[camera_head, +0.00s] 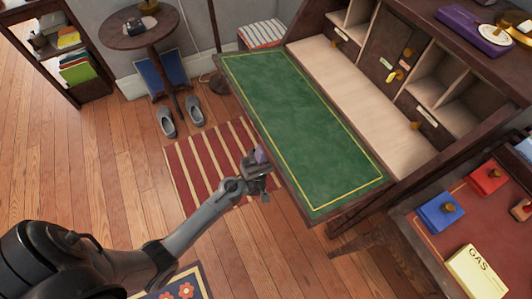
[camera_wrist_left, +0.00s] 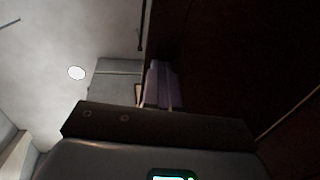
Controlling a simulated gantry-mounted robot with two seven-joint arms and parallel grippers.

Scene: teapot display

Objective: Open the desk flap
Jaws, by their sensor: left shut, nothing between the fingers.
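The desk flap (camera_head: 300,130) is folded down and lies open, its green writing surface with a gold border facing up. It joins the pale wooden interior (camera_head: 355,95) of the desk along its inner side. My left gripper (camera_head: 258,156) is at the flap's outer edge, near the middle of that edge. Its fingers are shut and empty. In the left wrist view the shut fingers (camera_wrist_left: 160,88) are beside a dark surface that fills the right; I cannot tell if they touch it. My right gripper is in neither view.
A red table (camera_head: 412,232) with a blue box (camera_head: 440,211), a red box (camera_head: 487,180) and a yellow GAS box (camera_head: 476,272) stands at the lower right. A round side table (camera_head: 115,38) and slippers (camera_head: 166,122) are at upper left. A striped rug (camera_head: 195,165) lies on open floor.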

